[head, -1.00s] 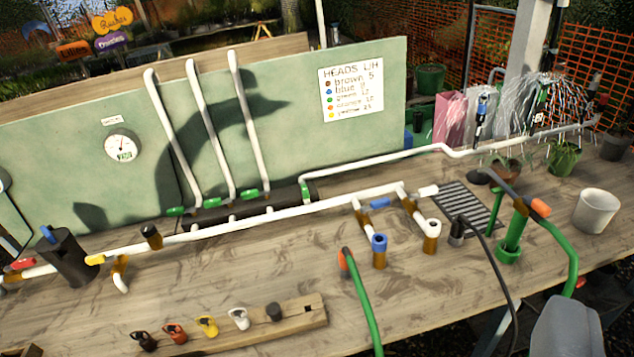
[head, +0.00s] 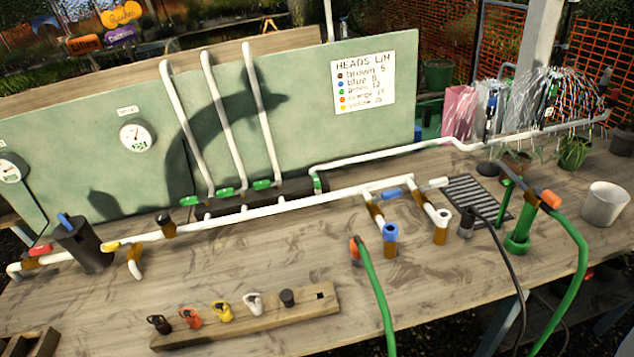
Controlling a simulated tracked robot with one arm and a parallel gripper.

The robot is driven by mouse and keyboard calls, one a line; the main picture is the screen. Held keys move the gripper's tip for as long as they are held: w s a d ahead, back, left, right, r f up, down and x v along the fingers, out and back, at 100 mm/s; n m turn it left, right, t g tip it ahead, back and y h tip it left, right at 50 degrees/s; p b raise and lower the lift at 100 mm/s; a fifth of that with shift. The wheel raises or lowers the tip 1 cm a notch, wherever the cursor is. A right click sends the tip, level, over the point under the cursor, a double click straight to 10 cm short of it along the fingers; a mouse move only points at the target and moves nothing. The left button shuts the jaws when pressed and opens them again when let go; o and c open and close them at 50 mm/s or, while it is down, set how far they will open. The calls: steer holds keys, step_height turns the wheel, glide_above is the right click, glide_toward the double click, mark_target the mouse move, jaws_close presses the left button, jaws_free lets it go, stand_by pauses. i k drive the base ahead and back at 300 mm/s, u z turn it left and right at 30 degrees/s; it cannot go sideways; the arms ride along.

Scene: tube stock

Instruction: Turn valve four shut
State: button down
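Three green valve handles, left (head: 190,201), middle (head: 224,192) and right (head: 262,184), sit at the feet of three upright white pipes. They lie roughly lengthwise along the dark manifold (head: 246,201). A fourth green part (head: 318,184) stands more upright at the manifold's right end, where a long white pipe leaves. Other handles are red (head: 40,250), yellow (head: 112,246), blue (head: 391,194) and white (head: 432,184). I can read no valve numbers, so I cannot tell which is valve four. My gripper is not in view; a dark arm-like shadow falls on the green board.
A wooden rack (head: 247,318) with several coloured clips lies at the front. Green hoses (head: 374,290) and a dark hose cross the front right. Dials (head: 137,135) and a sign (head: 363,83) are on the board. Water sprays above the far right pipe.

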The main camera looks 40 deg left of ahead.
mark_target(316, 181)
steer(key=k, duration=1.2)
steer(key=u, duration=0.55)
steer(key=i, duration=2.15)
steer(key=z, duration=0.65)
